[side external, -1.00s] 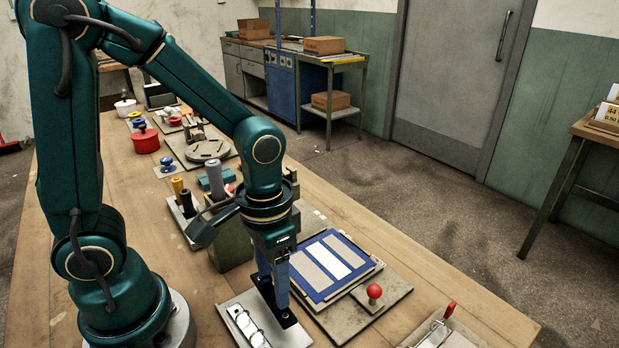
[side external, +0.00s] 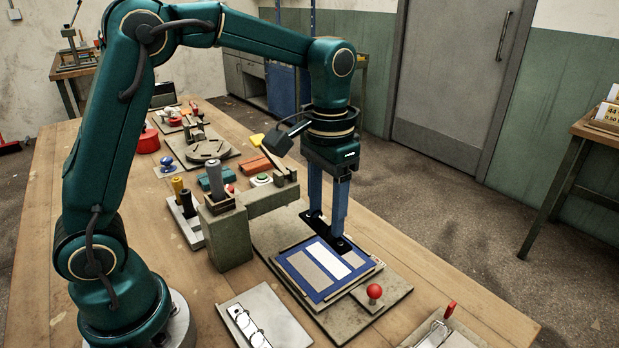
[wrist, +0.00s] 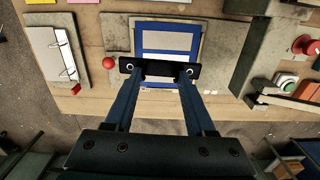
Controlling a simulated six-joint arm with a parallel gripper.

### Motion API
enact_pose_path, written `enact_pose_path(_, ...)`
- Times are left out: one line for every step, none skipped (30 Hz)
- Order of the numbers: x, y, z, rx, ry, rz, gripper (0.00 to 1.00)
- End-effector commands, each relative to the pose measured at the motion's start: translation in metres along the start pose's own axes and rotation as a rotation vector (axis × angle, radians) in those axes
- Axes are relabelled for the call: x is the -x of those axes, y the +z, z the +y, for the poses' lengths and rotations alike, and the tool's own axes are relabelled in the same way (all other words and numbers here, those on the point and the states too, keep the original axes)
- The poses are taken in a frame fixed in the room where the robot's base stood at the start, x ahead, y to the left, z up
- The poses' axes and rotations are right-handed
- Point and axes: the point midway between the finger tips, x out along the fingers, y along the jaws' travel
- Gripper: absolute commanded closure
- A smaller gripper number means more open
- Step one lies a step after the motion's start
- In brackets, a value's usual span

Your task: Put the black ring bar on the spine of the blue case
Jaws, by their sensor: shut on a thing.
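My gripper (side external: 325,228) is shut on the black ring bar (side external: 346,246), a long dark strip with a round bright hole near each end. In the wrist view the bar (wrist: 160,69) lies level across my two blue fingertips. The blue case (side external: 318,294) lies open and flat, with two grey panels and a white one between them. The bar is at the case's far edge in the side view and crosses its near part in the wrist view (wrist: 168,25). I cannot tell whether it touches the case. The spine is partly hidden by bar and fingers in the wrist view.
The case lies on a grey board (side external: 385,305) with a red knob (side external: 374,291). A grey block (side external: 228,240) with an arm stands to its left. A white plate with rings (side external: 285,325) lies in front. A red-handled clip fixture (side external: 435,335) is at the front right.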

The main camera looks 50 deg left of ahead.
Motion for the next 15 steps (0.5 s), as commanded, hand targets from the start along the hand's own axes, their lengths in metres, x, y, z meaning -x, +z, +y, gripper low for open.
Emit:
enact_pose_path(-0.005,-0.009,-0.003,0.009,0.000,-0.002,1.00)
enact_pose_path(-0.008,-0.012,-0.005,0.013,0.000,-0.003,1.00)
enact_pose_path(-0.012,-0.017,-0.007,0.019,0.000,-0.002,1.00)
enact_pose_path(-0.015,-0.019,-0.009,0.024,0.000,-0.002,1.00)
enact_pose_path(-0.018,-0.021,-0.010,0.028,0.000,-0.003,1.00)
enact_pose_path(-0.021,-0.023,-0.012,0.033,0.000,-0.002,1.00)
enact_pose_path(-0.024,-0.022,-0.013,0.036,0.000,-0.002,1.00)
enact_pose_path(-0.026,-0.022,-0.013,0.038,0.000,-0.002,1.00)
enact_pose_path(-0.028,-0.022,-0.014,0.039,0.000,0.000,1.00)
enact_pose_path(-0.029,-0.022,-0.014,0.040,0.000,0.001,1.00)
enact_pose_path(-0.030,-0.022,-0.014,0.040,0.000,0.000,1.00)
enact_pose_path(-0.032,-0.022,-0.014,0.041,0.000,0.000,1.00)
enact_pose_path(-0.034,-0.022,-0.014,0.041,0.000,0.000,1.00)
enact_pose_path(-0.036,-0.022,-0.014,0.041,0.000,0.000,1.00)
enact_pose_path(-0.039,-0.022,-0.014,0.041,0.000,-0.001,1.00)
